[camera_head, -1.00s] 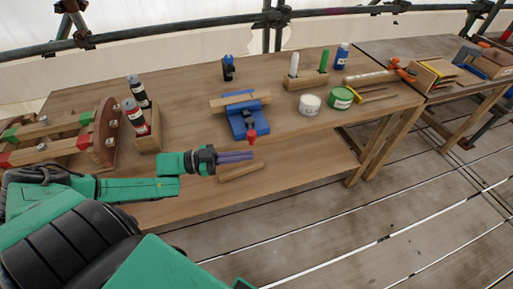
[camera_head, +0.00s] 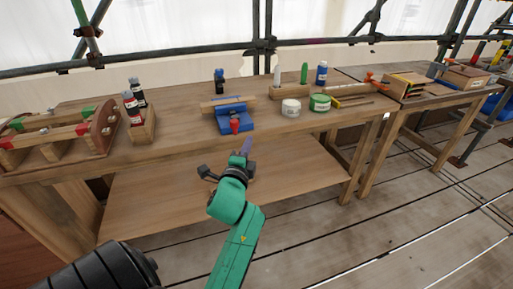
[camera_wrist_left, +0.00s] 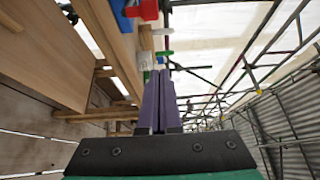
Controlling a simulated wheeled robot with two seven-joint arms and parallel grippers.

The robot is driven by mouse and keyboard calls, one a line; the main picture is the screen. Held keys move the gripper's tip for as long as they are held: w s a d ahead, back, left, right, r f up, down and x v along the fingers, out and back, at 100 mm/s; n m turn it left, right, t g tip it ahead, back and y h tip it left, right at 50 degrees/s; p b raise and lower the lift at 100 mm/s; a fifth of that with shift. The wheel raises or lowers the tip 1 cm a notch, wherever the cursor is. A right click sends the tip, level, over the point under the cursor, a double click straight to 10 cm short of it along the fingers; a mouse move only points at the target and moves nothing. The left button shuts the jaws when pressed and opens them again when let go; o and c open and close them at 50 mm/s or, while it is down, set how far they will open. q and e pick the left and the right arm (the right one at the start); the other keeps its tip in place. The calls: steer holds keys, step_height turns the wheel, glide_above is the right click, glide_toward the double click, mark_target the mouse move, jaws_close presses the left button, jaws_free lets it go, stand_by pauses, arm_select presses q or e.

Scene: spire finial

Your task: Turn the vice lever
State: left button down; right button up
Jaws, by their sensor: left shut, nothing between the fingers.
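The blue vice (camera_head: 225,124) stands near the front edge of the wooden workbench, with a wooden board (camera_head: 222,106) across its jaws. Its red lever part (camera_head: 235,123) faces the front. In the left wrist view, the vice (camera_wrist_left: 122,14) and the red part (camera_wrist_left: 149,10) are cut off at the top edge. My left gripper (camera_head: 247,142) has slim purple fingers, shut together and empty, just in front of and below the red part, apart from it. The closed fingers also fill the middle of the left wrist view (camera_wrist_left: 160,100). My right gripper is not in view.
Bottles in a wooden holder (camera_head: 142,128) stand left of the vice. A white tin (camera_head: 291,108) and a green tin (camera_head: 319,103) stand right. A dark blue bottle (camera_head: 219,82) is behind. A lower shelf (camera_head: 150,200) lies under the bench. Scaffold rails run behind.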

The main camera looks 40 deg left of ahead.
mark_target(237, 126)
arm_select(q)
steer(key=w+a+p, duration=0.2)
steer(key=w+a, duration=0.4)
steer(key=a, duration=0.2)
steer(key=shift+w+a+f, duration=0.15)
steer(key=shift+w+f, duration=0.2)
steer(key=shift+f, duration=0.05)
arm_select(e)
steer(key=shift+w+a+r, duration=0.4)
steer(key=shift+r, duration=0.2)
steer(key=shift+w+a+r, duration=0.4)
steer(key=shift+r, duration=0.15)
arm_select(q)
steer(key=s+a+p, duration=0.1)
steer(key=p, duration=0.1)
steer(key=shift+s+a+r+m+h+p, duration=0.1)
steer(key=shift+s+a+m+h+p, duration=0.2)
steer(key=shift+s+m+h+p, duration=0.1)
steer(key=shift+w+d, duration=0.2)
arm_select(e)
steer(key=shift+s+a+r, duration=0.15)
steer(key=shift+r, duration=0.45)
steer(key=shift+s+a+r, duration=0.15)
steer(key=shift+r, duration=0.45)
